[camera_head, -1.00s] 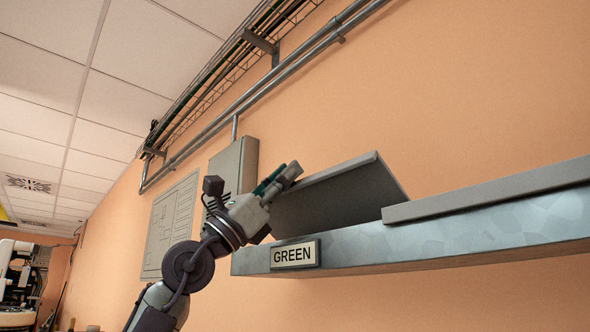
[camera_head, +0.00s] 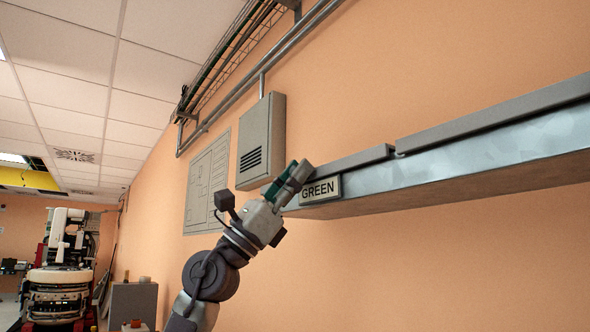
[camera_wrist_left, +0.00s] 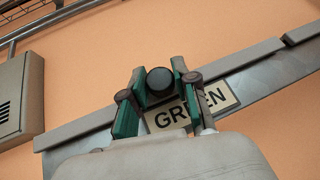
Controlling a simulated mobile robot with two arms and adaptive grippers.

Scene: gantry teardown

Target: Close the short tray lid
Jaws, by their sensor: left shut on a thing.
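The short tray lid (camera_head: 352,160) is a grey panel on top of the wall tray (camera_head: 430,180), left of a longer grey lid (camera_head: 490,114). It lies low, nearly in line with the longer lid, with a narrow step between them. My left gripper (camera_head: 288,178) is at the lid's front edge, beside the GREEN label (camera_head: 321,190). In the left wrist view, the green-padded fingers of my left gripper (camera_wrist_left: 160,92) are shut around a dark round knob (camera_wrist_left: 160,81) in front of the lid (camera_wrist_left: 245,58). The fingers partly hide the label. My right gripper is not in view.
A grey wall box (camera_head: 262,140) and a flat panel (camera_head: 207,185) are on the wall to the left. Pipes (camera_head: 285,53) run above. The space below the tray is clear. Equipment (camera_head: 60,265) stands far off at the left.

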